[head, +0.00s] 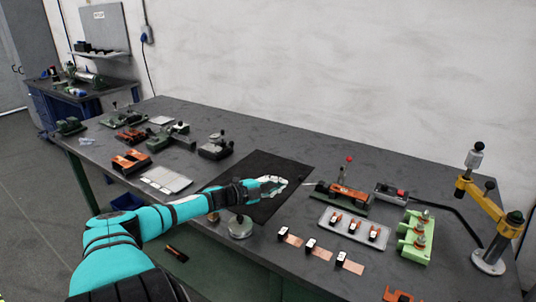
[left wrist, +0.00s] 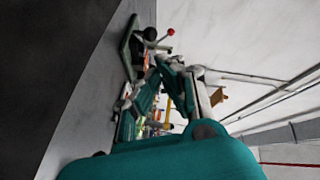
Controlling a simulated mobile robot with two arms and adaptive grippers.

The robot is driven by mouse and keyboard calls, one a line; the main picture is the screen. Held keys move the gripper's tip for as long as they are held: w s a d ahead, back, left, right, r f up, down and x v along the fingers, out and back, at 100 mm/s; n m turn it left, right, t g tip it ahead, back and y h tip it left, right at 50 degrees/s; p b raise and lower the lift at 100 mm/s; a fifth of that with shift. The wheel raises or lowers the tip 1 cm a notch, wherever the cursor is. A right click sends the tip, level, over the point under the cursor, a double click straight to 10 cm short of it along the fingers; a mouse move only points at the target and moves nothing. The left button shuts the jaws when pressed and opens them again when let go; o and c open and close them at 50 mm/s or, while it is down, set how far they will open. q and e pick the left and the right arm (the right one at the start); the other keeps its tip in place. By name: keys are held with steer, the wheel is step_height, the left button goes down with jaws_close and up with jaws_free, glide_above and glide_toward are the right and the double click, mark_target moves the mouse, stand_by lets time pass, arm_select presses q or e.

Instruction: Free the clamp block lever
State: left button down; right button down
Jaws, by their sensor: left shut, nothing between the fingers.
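A fixture with an orange block (head: 345,193) on a dark green base stands right of the black mat. A lever with a red ball knob (head: 349,159) rises behind the block; I take this as the clamp block lever, though I cannot tell for certain. The red knob also shows in the left wrist view (left wrist: 171,31), on its thin rod. My left gripper (head: 278,184) is shut and empty over the black mat, left of the fixture and apart from it. My right gripper does not show clearly in either view.
The black mat (head: 240,208) is mostly clear. A grey tray (head: 330,222) with small parts, copper strips (head: 318,252), a green stand (head: 415,240) and a yellow jointed arm (head: 480,200) stand to the right. Several clamps and an orange part (head: 131,161) lie at left.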

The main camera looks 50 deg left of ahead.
arm_select(q)
steer(key=shift+s+a+r, duration=0.1)
steer(key=shift+s+r, duration=0.1)
steer(key=shift+s, duration=0.45)
steer(key=shift+s+a+r, duration=0.1)
steer(key=shift+s+r, duration=0.1)
steer(key=shift+s, duration=0.4)
steer(key=shift+s+a, duration=0.15)
steer(key=shift+s, duration=0.15)
steer(key=shift+s+a, duration=0.15)
steer(key=shift+a, duration=0.05)
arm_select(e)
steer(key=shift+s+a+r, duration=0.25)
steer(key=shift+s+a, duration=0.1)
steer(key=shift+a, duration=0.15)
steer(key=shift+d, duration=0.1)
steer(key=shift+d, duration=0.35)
